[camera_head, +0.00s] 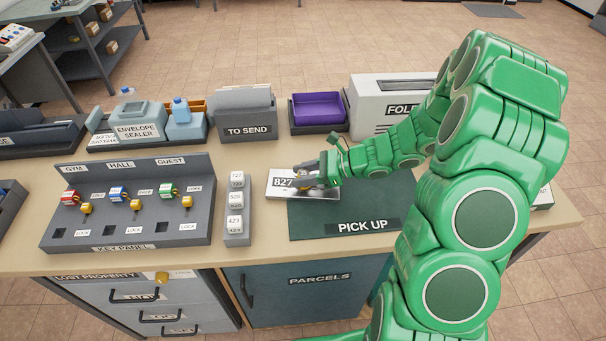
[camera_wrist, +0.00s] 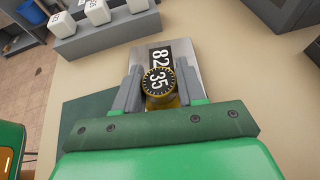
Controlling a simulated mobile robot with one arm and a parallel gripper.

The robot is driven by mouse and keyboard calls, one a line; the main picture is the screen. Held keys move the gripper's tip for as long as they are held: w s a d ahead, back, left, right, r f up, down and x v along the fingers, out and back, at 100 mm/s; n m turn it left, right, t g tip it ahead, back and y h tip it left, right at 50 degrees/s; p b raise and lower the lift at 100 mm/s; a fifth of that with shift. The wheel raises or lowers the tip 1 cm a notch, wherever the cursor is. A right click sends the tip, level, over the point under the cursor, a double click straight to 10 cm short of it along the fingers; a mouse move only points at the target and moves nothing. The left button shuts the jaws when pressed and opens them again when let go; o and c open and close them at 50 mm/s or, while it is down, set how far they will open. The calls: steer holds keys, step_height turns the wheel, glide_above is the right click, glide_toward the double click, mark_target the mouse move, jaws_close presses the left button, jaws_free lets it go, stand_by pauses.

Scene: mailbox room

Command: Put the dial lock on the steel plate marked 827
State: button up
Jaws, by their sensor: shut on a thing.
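The steel plate marked 827 (camera_head: 282,183) lies at the back left edge of the green PICK UP mat, and it also shows in the wrist view (camera_wrist: 185,62). The dial lock (camera_wrist: 159,82) is a round brass lock with a black dial face. My gripper (camera_wrist: 157,86) is shut on the dial lock, with one grey finger on each side of it. The lock is over the near part of the plate and covers part of the number. I cannot tell whether it touches the plate. In the head view my gripper (camera_head: 322,172) hides most of the lock.
The green PICK UP mat (camera_head: 330,208) lies in front of the plate. A rack of white number blocks (camera_head: 237,210) stands to the left, beside the grey key panel (camera_head: 130,205). The TO SEND box (camera_head: 246,117) and a purple tray (camera_head: 318,110) stand behind.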

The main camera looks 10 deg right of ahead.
steer(key=o, duration=1.1)
steer(key=shift+f, duration=0.1)
